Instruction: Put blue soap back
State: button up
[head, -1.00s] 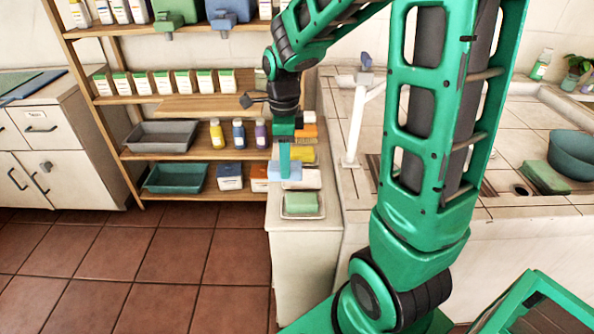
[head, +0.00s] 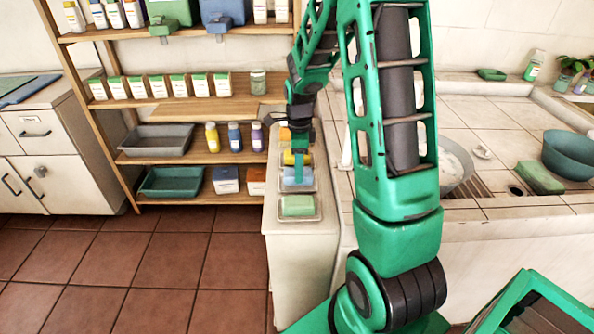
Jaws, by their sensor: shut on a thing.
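The blue soap (head: 300,178) is a light blue bar in the row of soaps on the narrow white counter, in the head view. It lies at or just above a pale dish (head: 313,187) between the green soap (head: 298,205) and the yellow soap (head: 291,158). I cannot tell whether it touches the dish. My gripper (head: 296,172) points down from above, shut on the blue soap. The fingers cover part of the bar's middle.
An orange soap (head: 285,134) is at the back of the row, partly behind my arm. Wooden shelves (head: 200,110) with bottles and trays stand to the left. The tiled washbasin counter (head: 500,125) is to the right, with a green block (head: 539,177) and teal bowl (head: 573,155).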

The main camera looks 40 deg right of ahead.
jog(key=shift+f, duration=0.4)
jog(key=shift+f, duration=0.15)
jog(key=o, duration=1.2)
jog(key=shift+c, duration=0.2)
notch_tip(320, 180, up, 12)
jog(key=s+a+r+n, duration=0.1)
jog(key=s+n, duration=0.8)
jog(key=s, duration=0.5)
jog(key=s+a+r+n, duration=0.1)
jog(key=s+r+n, duration=0.1)
jog(key=s+n, duration=0.7)
jog(key=s, duration=0.5)
jog(key=shift+s+a+r, duration=0.3)
jog(key=shift+a, duration=0.05)
